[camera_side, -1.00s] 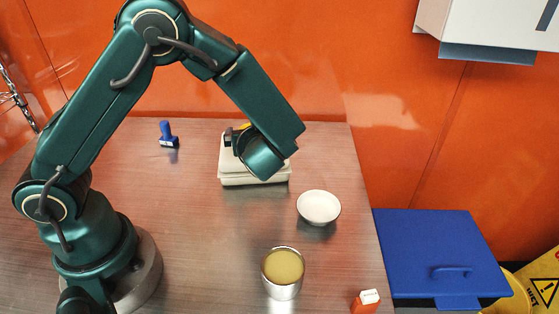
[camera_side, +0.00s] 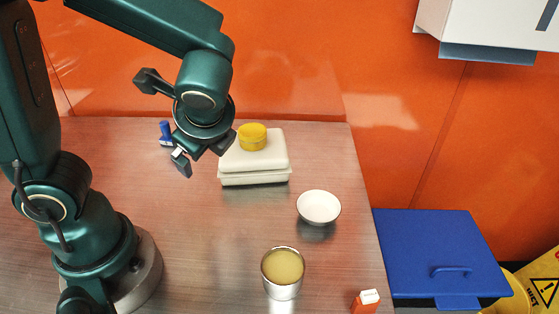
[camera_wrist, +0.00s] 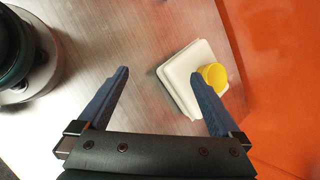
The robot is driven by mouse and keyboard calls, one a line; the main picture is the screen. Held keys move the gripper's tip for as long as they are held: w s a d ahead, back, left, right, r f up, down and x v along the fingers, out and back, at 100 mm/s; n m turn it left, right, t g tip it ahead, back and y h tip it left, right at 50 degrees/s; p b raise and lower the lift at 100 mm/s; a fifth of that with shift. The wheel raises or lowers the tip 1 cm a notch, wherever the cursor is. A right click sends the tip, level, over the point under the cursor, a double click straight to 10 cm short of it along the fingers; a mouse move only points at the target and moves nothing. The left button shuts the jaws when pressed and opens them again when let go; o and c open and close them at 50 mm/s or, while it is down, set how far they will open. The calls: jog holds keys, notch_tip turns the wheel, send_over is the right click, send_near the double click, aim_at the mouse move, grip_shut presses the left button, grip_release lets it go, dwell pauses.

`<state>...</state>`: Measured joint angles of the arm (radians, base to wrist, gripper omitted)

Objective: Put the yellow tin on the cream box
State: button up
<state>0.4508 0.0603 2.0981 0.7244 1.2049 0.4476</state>
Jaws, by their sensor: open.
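The yellow tin (camera_side: 252,136) stands upright on the lid of the cream box (camera_side: 254,177), towards the back of it. In the wrist view the yellow tin (camera_wrist: 214,77) rests on the cream box (camera_wrist: 178,75), partly behind the right finger. My gripper (camera_side: 204,160) is open and empty, in the air to the left of the box and apart from the tin. In the wrist view my gripper (camera_wrist: 160,78) shows its two fingers spread wide with nothing held between them.
A blue stamp-like object (camera_side: 165,133) stands behind my gripper at left. A white bowl (camera_side: 319,207), a metal cup (camera_side: 282,276) with yellowish contents and a small orange-and-white item (camera_side: 366,301) are nearer the front right. The middle of the table (camera_side: 200,240) is clear.

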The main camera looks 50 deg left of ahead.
jog(key=s+d+r+n+t+h, duration=0.3)
jog(key=n+h, duration=0.4)
jog(key=n, duration=0.7)
jog(key=s+d, duration=0.1)
jog(key=d, duration=0.1)
jog(key=shift+s+d+r, duration=0.2)
jog(key=shift+s+d, duration=0.1)
